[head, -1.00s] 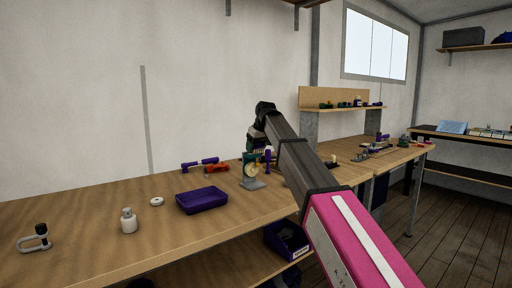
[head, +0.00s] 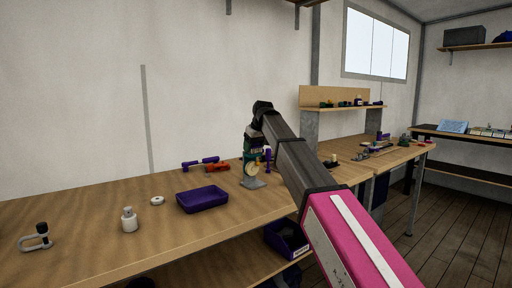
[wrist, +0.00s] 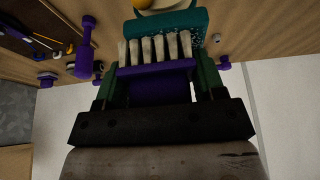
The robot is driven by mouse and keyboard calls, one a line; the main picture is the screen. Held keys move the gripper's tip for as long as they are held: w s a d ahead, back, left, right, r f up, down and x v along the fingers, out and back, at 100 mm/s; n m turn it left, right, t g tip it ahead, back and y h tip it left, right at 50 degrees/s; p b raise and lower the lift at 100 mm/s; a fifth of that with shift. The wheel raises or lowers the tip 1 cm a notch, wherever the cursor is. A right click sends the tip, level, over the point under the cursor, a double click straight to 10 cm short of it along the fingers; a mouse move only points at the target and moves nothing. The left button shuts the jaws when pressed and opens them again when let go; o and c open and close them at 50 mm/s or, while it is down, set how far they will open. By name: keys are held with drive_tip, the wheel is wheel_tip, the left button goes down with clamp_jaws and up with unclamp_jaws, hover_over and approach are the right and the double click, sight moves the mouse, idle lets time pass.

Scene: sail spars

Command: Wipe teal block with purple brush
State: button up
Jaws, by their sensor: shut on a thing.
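My gripper (wrist: 155,78) is shut on the purple brush (wrist: 155,69), with a green finger on each side of it. The pale bristle tufts point away from my gripper, toward the teal block (wrist: 188,19). The bristle tips overlap the block's near edge in the wrist view; I cannot tell whether they press on it. Light specks show on the block's near face. In the head view my gripper (head: 252,146) is at the far end of my arm, over the bench; the brush is too small to make out there.
The wooden bench (head: 110,226) holds a purple tray (head: 202,199), a white bottle (head: 129,220), a clamp (head: 36,238) and a white ring (head: 157,201). A stand with a cream disc (head: 250,169) is close below my gripper. A purple upright piece (wrist: 85,48) stands left in the wrist view.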

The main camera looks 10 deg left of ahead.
drive_tip(key=shift+s+a+f, duration=0.1)
drive_tip(key=shift+s+a, duration=0.2)
drive_tip(key=shift+s, duration=0.15)
drive_tip(key=shift+s+a, duration=0.15)
drive_tip(key=shift+s+a, duration=0.8)
drive_tip(key=shift+s, duration=0.1)
drive_tip(key=shift+w+d, duration=0.1)
drive_tip(key=shift+w+d, duration=0.85)
drive_tip(key=shift+w, duration=0.15)
drive_tip(key=shift+w, duration=0.1)
drive_tip(key=shift+w+d, duration=0.85)
drive_tip(key=shift+w, duration=0.1)
drive_tip(key=shift+s+a, duration=0.1)
drive_tip(key=shift+s, duration=0.05)
